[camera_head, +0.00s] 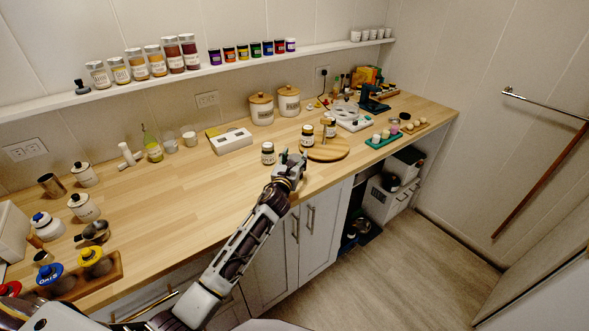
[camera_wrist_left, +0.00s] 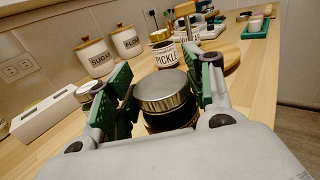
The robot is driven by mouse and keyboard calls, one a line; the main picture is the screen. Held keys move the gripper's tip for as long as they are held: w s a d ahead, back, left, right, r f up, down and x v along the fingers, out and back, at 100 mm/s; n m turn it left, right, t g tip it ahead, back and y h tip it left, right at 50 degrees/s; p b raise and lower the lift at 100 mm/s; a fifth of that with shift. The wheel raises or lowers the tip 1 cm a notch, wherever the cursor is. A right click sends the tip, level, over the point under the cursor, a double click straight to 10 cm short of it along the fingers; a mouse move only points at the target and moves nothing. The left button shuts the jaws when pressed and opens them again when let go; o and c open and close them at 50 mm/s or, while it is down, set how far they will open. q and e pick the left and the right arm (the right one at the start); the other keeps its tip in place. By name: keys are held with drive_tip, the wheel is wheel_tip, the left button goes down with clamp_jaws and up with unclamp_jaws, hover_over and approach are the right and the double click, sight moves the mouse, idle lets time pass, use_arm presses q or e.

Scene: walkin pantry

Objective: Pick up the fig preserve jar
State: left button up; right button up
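My left gripper (camera_head: 288,168) is at the front edge of the wooden counter. In the left wrist view, a dark jar with a silver lid (camera_wrist_left: 165,95) stands between the green finger pads of my left gripper (camera_wrist_left: 163,75). The pads are close to both sides of the lid; I cannot tell whether they press on it. Its label is hidden, so I cannot read whether it is the fig preserve. In the head view the gripper mostly hides this jar. My right gripper is not in view.
A labelled jar (camera_head: 268,153) stands just left of the gripper; a pickle jar (camera_head: 307,135) (camera_wrist_left: 166,55) stands behind it. A round wooden board (camera_head: 328,150) lies to the right. Sugar (camera_head: 261,108) and flour canisters (camera_head: 289,100) stand behind. The counter's left middle (camera_head: 190,200) is clear.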

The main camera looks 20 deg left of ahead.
use_arm(q)
drive_tip(key=c, duration=0.8)
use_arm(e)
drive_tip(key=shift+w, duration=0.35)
use_arm(q)
drive_tip(key=shift+s, duration=0.1)
drive_tip(key=shift+r, duration=0.65)
wheel_tip(320, 180, up, 7)
drive_tip(key=shift+r+p, duration=0.15)
drive_tip(key=shift+p, duration=0.65)
drive_tip(key=shift+r, duration=0.75)
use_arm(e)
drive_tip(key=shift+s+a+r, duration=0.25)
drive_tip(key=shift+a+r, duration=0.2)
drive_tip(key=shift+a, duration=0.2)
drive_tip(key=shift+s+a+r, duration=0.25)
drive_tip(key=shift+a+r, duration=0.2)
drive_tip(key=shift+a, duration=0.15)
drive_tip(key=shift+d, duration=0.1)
